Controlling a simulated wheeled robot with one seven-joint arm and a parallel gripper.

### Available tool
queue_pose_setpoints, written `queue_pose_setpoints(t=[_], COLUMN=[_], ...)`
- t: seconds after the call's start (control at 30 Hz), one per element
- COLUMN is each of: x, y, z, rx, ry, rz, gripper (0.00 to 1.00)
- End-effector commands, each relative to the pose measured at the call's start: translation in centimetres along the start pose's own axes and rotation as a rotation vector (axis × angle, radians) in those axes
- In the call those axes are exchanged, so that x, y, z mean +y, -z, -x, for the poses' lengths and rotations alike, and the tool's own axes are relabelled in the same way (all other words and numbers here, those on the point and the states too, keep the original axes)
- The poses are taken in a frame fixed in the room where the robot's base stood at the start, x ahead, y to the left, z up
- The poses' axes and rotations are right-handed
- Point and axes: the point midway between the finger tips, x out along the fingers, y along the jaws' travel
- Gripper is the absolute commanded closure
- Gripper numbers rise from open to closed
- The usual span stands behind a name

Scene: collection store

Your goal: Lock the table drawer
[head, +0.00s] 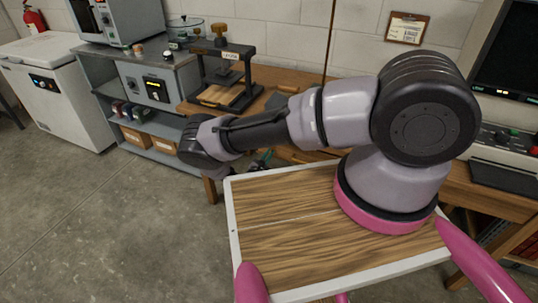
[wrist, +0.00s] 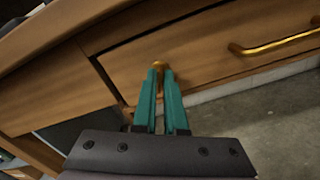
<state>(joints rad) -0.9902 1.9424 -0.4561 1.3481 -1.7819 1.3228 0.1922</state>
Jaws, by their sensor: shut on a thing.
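The table drawer (wrist: 215,52) has a wooden front and fills the upper part of the wrist view, with a brass bar handle (wrist: 275,43) at right. The drawer front looks flush with the table frame. A small brass key (wrist: 158,65) shows at the drawer's left part, between the tips of my gripper (wrist: 160,75). The teal fingers are shut on it; its shape is mostly hidden by them. In the head view my arm hides most of the drawer, and the gripper (head: 262,161) shows only as a small dark and teal bit below the arm.
The wooden table (head: 285,80) carries a black press (head: 228,85). A grey shelf unit (head: 150,100) and a white chest (head: 60,90) stand to the left. A monitor and a control panel (head: 500,140) are at right. The concrete floor at left is clear.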

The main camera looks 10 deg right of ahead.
Motion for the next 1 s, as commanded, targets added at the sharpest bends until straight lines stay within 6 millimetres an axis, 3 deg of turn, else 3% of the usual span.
queue_pose_setpoints(t=[0.5,1.0], x=[0.04,-0.02], y=[0.06,0.08], z=[0.04,0.04], rx=[0.001,0.002], ry=[-0.002,0.000], rz=[0.382,0.478], gripper=[1.00,1.00])
